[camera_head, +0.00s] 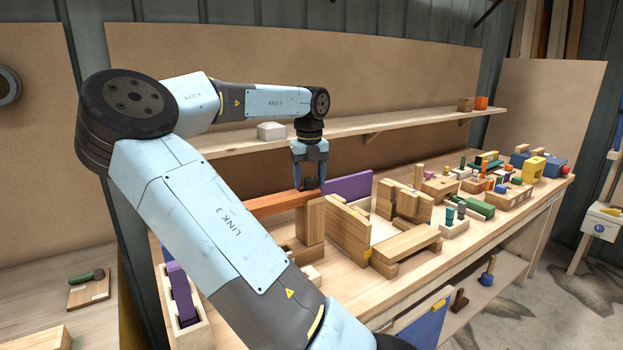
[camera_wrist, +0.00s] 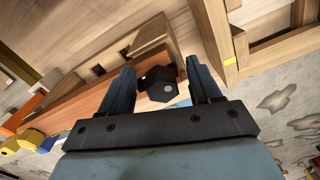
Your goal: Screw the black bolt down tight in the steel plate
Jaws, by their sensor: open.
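The black bolt shows its hexagonal head in the wrist view (camera_wrist: 160,86), with a small pale disc on its face. My gripper (camera_wrist: 163,73) is open, with one finger on each side of the head. Gaps seem to remain between head and fingers. In the head view my gripper (camera_head: 309,179) points down over the bench, and a dark piece that looks like the bolt (camera_head: 310,184) sits between its fingertips. It is above the orange-brown beam (camera_head: 275,204) and an upright wooden block (camera_head: 311,221). I cannot make out a steel plate; the bolt's shank is hidden.
A purple board (camera_head: 348,187) stands behind and right of my gripper. Wooden boards (camera_head: 348,232) and a low wooden bench-like piece (camera_head: 407,244) stand to the right. A shelf (camera_head: 375,122) with a pale block (camera_head: 271,131) runs behind. Small coloured parts crowd the bench's right end.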

